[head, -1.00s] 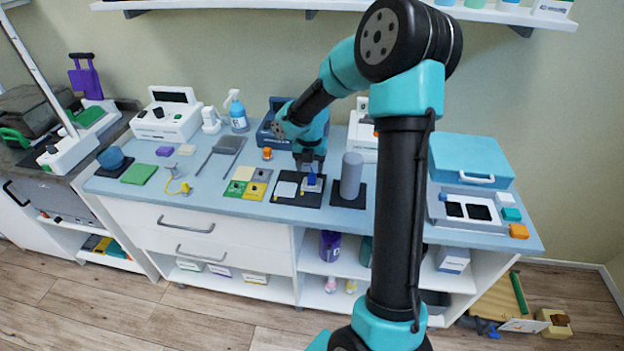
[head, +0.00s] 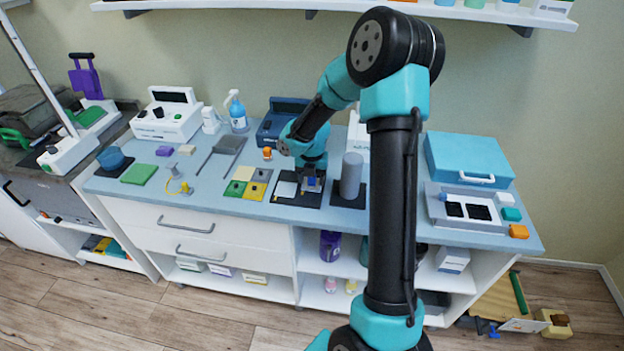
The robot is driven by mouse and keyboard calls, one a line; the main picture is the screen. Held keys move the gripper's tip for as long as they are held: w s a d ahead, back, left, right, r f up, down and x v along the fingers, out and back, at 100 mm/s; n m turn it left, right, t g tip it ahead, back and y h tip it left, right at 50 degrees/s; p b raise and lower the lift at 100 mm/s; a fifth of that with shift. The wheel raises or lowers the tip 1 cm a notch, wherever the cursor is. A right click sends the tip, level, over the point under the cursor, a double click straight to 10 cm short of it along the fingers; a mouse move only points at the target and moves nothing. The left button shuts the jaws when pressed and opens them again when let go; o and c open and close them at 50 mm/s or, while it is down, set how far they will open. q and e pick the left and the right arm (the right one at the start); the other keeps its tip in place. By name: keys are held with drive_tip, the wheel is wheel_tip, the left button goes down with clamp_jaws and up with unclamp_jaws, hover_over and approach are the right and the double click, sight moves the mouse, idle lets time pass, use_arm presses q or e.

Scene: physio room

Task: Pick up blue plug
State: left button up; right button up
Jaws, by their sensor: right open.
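The blue plug (head: 311,182) is a small blue block on the black mat (head: 295,202) near the front of the counter. My right gripper (head: 311,180) points down over the plug, with its open fingers around or right beside it. The gripper partly covers the plug, and I cannot tell whether the fingers touch it. A white square pad (head: 286,189) lies on the same mat, left of the plug. My left gripper is not in view.
A grey cylinder (head: 351,175) stands close to the right of the gripper. Colored squares (head: 247,183) lie to the left. A dark blue case (head: 281,118) stands behind. A teal box (head: 467,158) and a grey tray (head: 458,212) are at the right.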

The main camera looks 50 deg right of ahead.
drive_tip(key=c, duration=0.8)
drive_tip(key=shift+r, duration=0.1)
drive_tip(key=shift+r, duration=1.75)
drive_tip(key=s+a, duration=0.3)
drive_tip(key=a, duration=0.1)
drive_tip(key=s+a+r, duration=0.1)
drive_tip(key=s+a, duration=0.6)
drive_tip(key=a, duration=0.1)
drive_tip(key=shift+s+r, duration=0.15)
drive_tip(key=shift+s, duration=0.15)
